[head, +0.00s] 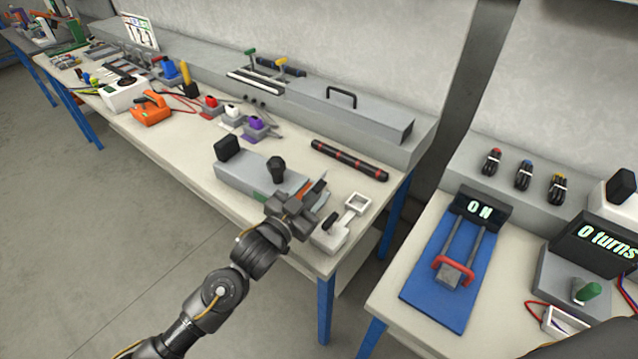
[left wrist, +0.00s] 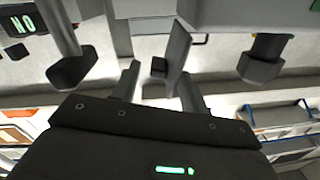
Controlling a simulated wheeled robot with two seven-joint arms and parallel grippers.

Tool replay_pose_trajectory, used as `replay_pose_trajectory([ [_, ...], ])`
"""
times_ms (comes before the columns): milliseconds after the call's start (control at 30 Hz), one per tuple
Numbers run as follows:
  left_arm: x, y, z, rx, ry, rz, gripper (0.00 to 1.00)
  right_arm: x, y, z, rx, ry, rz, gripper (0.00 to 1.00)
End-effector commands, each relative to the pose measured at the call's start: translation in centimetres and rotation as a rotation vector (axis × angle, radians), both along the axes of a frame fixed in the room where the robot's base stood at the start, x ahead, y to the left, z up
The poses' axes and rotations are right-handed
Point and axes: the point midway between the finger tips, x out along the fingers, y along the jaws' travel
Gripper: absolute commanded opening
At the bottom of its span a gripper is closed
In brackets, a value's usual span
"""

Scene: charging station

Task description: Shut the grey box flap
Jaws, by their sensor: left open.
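A long grey box (head: 240,178) lies on the workbench, with a black knob (head: 277,165) and a black block (head: 226,148) on it. My left gripper (head: 308,198) is open at its right end and hides part of it. Small orange and green patches show beside the fingers. In the left wrist view, a grey upright plate (left wrist: 178,52) shows between the open fingers and looks apart from them. I cannot tell for sure whether this plate is the flap, or how far the flap stands open. My right gripper is not in view.
A small light box with a square-ended lever (head: 356,205) stands just right of the gripper. A black-and-red rod (head: 349,159) lies behind. A grey ledge with a black handle (head: 341,97) runs along the back. A blue panel (head: 432,297) is on the right bench, across a gap.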

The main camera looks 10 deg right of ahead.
Motion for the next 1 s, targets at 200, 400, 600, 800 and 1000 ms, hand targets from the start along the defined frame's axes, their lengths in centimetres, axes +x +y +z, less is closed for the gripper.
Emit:
replay_pose_trajectory([
  [200, 1.6, -1.7, 0.0, 0.0, 0.0, 0.0, 0.44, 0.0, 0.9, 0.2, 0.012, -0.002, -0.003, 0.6],
  [400, 1.9, -2.0, 0.0, 0.0, 0.0, 0.0, 0.44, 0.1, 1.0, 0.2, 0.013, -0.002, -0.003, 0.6],
  [600, 1.9, -2.0, 0.0, 0.0, 0.0, 0.0, 0.39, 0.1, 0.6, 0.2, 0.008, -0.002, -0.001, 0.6],
  [800, 1.9, -2.0, 0.0, 0.0, 0.0, 0.0, 0.13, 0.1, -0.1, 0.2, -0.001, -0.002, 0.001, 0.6],
  [1000, 1.9, -2.1, 0.0, -0.001, 0.002, 0.0, 0.0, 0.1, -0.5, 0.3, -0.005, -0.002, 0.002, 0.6],
])
